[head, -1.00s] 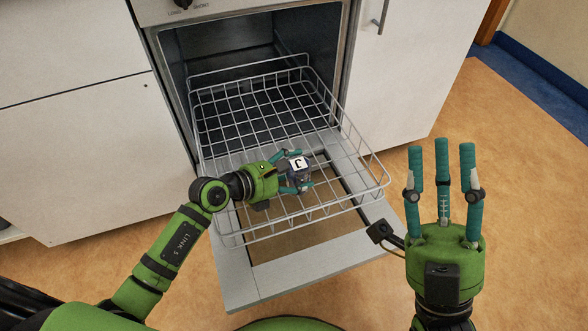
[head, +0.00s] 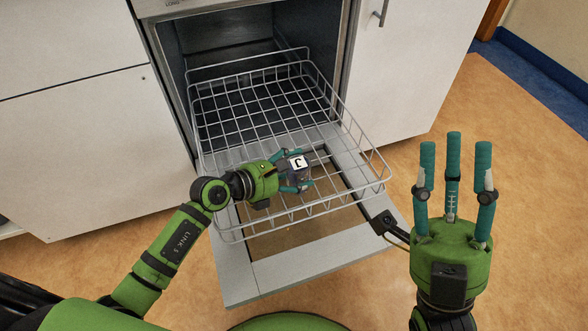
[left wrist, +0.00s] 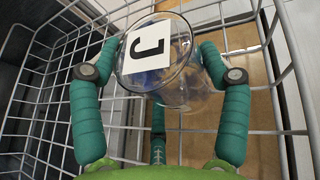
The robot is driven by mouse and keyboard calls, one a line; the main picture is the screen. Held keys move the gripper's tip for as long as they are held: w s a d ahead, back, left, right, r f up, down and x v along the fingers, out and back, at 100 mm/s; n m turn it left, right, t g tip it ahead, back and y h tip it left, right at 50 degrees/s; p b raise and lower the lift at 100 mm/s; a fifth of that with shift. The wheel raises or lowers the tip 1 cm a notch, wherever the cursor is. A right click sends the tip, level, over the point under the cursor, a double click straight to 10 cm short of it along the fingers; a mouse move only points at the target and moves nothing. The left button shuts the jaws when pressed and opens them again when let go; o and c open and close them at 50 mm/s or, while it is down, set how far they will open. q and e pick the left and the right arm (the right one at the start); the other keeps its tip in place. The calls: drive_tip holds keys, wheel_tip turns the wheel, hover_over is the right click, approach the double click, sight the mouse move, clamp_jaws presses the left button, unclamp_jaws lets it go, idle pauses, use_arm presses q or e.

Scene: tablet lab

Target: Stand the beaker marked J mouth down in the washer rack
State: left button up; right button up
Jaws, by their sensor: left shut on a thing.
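The clear beaker (head: 304,176) carries a white label marked J (head: 298,162). My left gripper (head: 296,172) is shut on it, over the front half of the wire washer rack (head: 330,209). In the left wrist view the beaker (left wrist: 187,90) sits between the teal fingers, with a round end and the label toward the camera. I cannot tell for sure whether that end is base or mouth, or whether the beaker touches the wires. My right gripper (head: 454,170) is empty, its fingers spread and pointing up, right of the rack.
The rack is pulled out over the open washer door (head: 235,270). Its raised wire sides stand around the beaker. White cabinets (head: 90,140) flank the washer. Rack space behind the beaker is empty. Floor (head: 500,180) is clear at right.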

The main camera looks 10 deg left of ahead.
use_arm(q)
drive_tip(key=shift+f, duration=0.3)
drive_tip(key=o, duration=1.2)
drive_tip(key=shift+c, duration=0.2)
drive_tip(key=shift+s, duration=0.1)
